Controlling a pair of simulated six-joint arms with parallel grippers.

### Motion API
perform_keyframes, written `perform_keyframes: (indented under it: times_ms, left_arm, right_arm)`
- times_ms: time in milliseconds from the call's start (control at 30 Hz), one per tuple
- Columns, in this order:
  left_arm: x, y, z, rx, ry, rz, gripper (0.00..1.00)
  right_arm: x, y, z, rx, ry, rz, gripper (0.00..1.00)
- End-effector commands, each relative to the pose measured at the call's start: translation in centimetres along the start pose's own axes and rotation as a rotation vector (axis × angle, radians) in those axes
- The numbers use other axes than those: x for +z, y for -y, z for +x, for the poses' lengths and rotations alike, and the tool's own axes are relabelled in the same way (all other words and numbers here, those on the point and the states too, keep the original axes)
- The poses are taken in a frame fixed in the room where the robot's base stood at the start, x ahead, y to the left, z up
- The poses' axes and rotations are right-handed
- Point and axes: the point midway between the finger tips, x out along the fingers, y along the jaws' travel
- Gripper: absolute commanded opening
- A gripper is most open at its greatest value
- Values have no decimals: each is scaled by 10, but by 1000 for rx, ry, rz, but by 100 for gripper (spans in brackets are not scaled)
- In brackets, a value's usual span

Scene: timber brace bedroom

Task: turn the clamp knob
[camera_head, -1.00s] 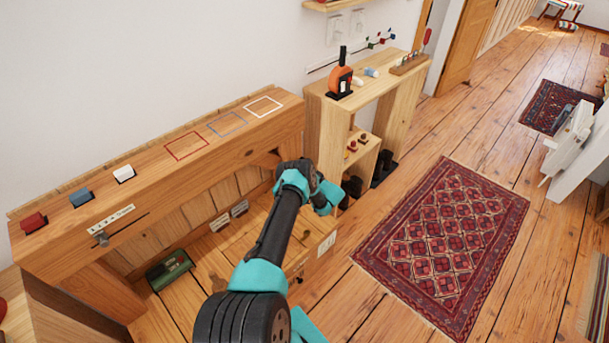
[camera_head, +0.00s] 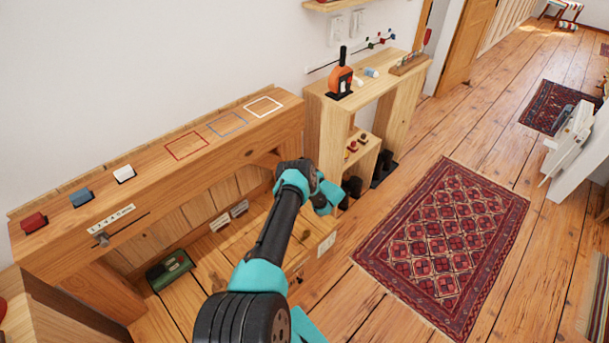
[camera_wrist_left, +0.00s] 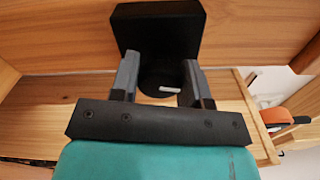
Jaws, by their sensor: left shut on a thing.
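In the left wrist view, a round dark clamp knob (camera_wrist_left: 160,72) with a white mark stands in front of a square black block (camera_wrist_left: 158,28). My left gripper (camera_wrist_left: 160,66) has one grey finger on each side of the knob and is shut on it. In the head view, my left arm reaches from the bottom edge to the right end of the wooden bench (camera_head: 60,255). The fingers and the knob are hidden there behind my wrist. My right gripper is not in view.
Red (camera_head: 34,222), blue (camera_head: 81,198) and white (camera_head: 124,174) blocks sit on the bench top. A green box (camera_head: 170,270) lies inside the bench. A wooden shelf (camera_head: 325,125) carrying an orange-and-black tool (camera_head: 341,78) stands close beyond my wrist. A red rug (camera_head: 445,245) covers open floor at right.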

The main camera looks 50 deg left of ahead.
Motion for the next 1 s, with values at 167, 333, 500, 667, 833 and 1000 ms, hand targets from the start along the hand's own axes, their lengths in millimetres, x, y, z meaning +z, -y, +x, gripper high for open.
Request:
perform_keyframes:
  times_ms: [167,333,500,667,833,1000]
  left_arm:
    - [0,1,0,0,-1,164,19]
    - [0,1,0,0,-1,325,19]
    - [0,1,0,0,-1,484,19]
    - [-1,1,0,0,-1,614,19]
    - [-1,1,0,0,-1,718,19]
    - [-1,1,0,0,-1,778,19]
  right_arm:
    - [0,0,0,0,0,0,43]
    - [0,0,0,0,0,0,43]
    - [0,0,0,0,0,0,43]
    - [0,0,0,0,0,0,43]
    - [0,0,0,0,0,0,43]
    - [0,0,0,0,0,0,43]
